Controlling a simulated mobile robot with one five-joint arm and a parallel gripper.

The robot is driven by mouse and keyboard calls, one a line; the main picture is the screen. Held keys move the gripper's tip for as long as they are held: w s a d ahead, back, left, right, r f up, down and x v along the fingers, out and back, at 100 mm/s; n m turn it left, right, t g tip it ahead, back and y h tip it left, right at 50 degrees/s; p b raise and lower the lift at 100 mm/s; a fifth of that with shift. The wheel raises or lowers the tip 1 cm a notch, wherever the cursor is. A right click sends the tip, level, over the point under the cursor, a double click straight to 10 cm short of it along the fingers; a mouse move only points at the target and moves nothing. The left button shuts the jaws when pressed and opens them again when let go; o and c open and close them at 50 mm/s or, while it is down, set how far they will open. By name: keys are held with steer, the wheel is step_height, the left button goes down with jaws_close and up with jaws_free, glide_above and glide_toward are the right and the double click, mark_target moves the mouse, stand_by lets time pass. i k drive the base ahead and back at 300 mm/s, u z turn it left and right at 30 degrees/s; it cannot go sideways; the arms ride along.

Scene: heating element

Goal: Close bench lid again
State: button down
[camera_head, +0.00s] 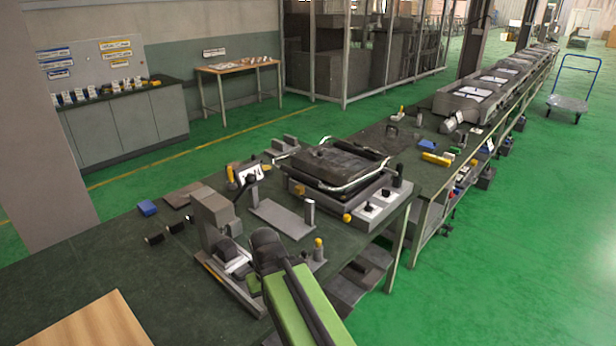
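The bench unit (314,192) is a grey box on the dark workbench, right of the picture's middle. Its dark lid (330,163) lies roughly level over the box, with bright metal bars along its sides. I cannot tell whether the lid is fully seated. My green arm link (300,305) rises from the bottom edge to a dark rounded end (266,245), in front of and left of the unit and apart from the lid. My gripper's fingers cannot be made out there, and no grip on anything shows.
A grey upright fixture (214,222) stands beside my arm's dark end. A flat grey plate (281,218) and small posts lie between arm and unit. A wooden board (100,325) is at the lower left. Open green floor (500,270) lies to the right.

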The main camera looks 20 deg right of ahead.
mark_target(341, 168)
steer(key=z, duration=0.1)
steer(key=k, duration=0.55)
steer(key=u, duration=2.85)
steer(key=k, duration=1)
steer(key=z, duration=1.8)
steer(key=i, duration=1.15)
